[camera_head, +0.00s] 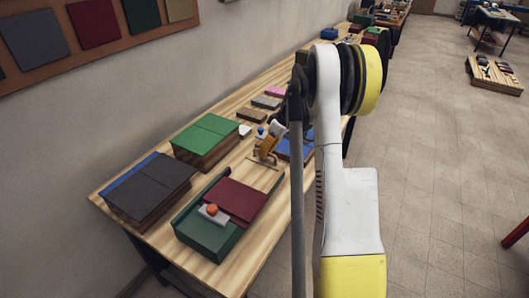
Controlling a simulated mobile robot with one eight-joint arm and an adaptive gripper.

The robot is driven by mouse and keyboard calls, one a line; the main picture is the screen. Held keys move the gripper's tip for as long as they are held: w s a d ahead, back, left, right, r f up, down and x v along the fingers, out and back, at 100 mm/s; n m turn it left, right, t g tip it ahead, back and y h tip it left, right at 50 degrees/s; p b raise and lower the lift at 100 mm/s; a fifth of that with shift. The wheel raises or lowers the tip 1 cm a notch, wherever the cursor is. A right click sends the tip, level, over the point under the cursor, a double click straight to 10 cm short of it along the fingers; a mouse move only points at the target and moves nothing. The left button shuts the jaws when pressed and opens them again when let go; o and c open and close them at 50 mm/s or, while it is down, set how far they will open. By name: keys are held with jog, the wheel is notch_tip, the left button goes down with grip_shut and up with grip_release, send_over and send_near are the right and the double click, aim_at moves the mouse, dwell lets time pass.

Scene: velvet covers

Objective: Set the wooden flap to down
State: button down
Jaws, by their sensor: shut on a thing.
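My gripper (263,157) is small in the view, just left of the grey pole, low over the middle of the wooden table (228,238). It points down and is shut on a small brown piece that looks like the wooden flap (262,161). The fingers and my arm hide much of this piece, so its tilt and hinge cannot be told. A blue-topped box (305,146) sits just right of the gripper, partly hidden behind the pole and my arm.
Nearer on the table are a green-topped box (208,135), a dark grey and blue one (150,185), and a green tray (205,238) with a dark red cover (240,197) and an orange ball (212,209). A wall is on the left; open floor (440,180) on the right.

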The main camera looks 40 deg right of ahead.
jog(key=shift+f, duration=0.15)
dwell(0.3)
jog(key=c, duration=1.5)
grip_release()
jog(key=v, duration=1.2)
